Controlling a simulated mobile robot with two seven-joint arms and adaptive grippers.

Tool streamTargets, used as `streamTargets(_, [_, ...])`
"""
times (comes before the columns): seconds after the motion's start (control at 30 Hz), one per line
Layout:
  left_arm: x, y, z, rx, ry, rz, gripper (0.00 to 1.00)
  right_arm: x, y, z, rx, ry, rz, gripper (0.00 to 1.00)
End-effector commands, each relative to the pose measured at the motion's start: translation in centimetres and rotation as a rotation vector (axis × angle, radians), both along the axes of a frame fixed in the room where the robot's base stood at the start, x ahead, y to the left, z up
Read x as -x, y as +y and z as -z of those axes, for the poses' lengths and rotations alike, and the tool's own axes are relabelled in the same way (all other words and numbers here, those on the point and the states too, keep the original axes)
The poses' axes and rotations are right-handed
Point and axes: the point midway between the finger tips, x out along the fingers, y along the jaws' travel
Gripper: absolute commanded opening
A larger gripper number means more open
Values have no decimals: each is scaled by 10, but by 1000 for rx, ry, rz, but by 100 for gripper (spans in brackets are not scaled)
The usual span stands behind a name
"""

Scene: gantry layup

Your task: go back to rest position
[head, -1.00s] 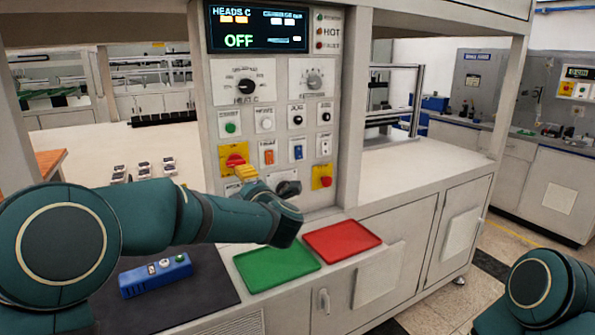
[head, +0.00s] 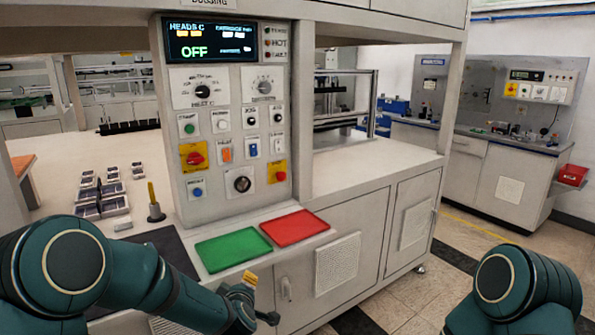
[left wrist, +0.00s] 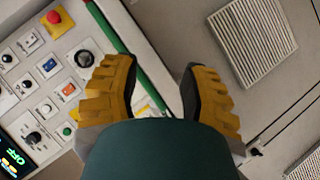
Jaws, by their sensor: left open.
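My left arm comes in from the lower left in the head view. Its gripper (head: 262,300) hangs low in front of the cabinet, below the green tray. In the left wrist view the left gripper (left wrist: 160,85) has its yellow ridged fingers apart with nothing between them. The control panel (head: 235,200) stands upright behind the trays, and its display (head: 210,38) reads OFF. My right arm shows only as a rounded link at the lower right; its gripper is out of view.
A green tray (head: 233,250) and a red tray (head: 294,228) lie on the ledge before the panel. Several small parts (head: 112,190) and a yellow-handled tool (head: 155,203) stand on the white table at left. Open tiled floor (head: 395,285) lies to the right.

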Motion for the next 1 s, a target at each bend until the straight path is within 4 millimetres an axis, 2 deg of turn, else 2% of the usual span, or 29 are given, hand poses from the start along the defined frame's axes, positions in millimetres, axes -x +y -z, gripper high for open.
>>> streamTargets(0.03, [18,-4,33,-36,87,73,44,0,-1,0,1,1,1,0])
streamTargets(0.1, [46,-10,72,-81,197,184,44,1,-1,0,1,2,2,0])
streamTargets(0.17, [74,-16,103,-113,291,282,44,1,-1,0,1,2,2,0])
streamTargets(0.2, [94,-19,123,-131,353,347,44,0,-1,0,1,2,2,0])
streamTargets(0.27, [126,-23,148,-152,441,448,44,0,-1,0,1,1,2,0])
streamTargets(0.3, [148,-25,164,-162,499,514,44,0,-1,0,1,0,1,0])
streamTargets(0.4, [202,-31,193,-177,623,672,44,0,-1,0,1,2,2,0])
streamTargets(0.5, [246,-35,210,-178,715,799,44,0,-1,0,1,2,2,0])
streamTargets(0.63, [283,-38,219,-174,784,905,44,0,-1,0,1,2,2,0])
streamTargets(0.73, [295,-39,221,-173,804,941,44,0,-1,0,1,2,2,0])
streamTargets(1.0, [295,-39,221,-173,804,941,44,0,-1,0,1,2,2,0])
